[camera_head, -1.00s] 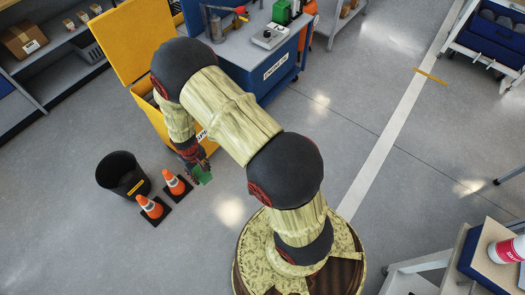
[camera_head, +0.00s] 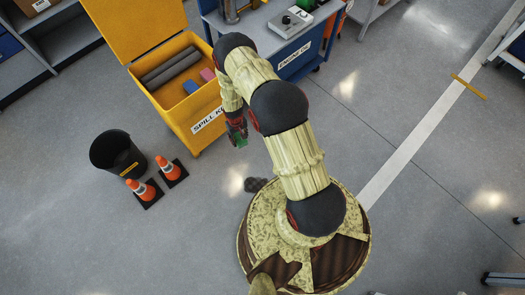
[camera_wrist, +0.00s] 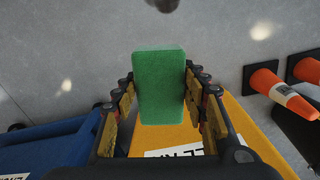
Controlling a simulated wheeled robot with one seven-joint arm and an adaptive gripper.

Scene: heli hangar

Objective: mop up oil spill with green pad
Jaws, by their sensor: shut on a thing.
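My gripper (camera_head: 237,131) is shut on the green pad (camera_head: 241,142), held in front of the yellow spill kit bin. In the wrist view the green pad (camera_wrist: 160,85) stands between the two fingers, clasped at its sides. A dark patch, which looks like the oil spill (camera_head: 255,184), lies on the grey floor beside my base, below the pad in the head view. A dark shape at the top edge of the wrist view may be the same spill (camera_wrist: 163,4). The pad looks apart from the floor.
The open yellow spill kit bin (camera_head: 178,118) holds grey rolls, a blue pad and a pink pad. A black bucket (camera_head: 117,153) and two orange cones (camera_head: 141,189) stand at the left. A blue cart (camera_head: 293,62) stands behind my arm. Floor at the right is mostly clear.

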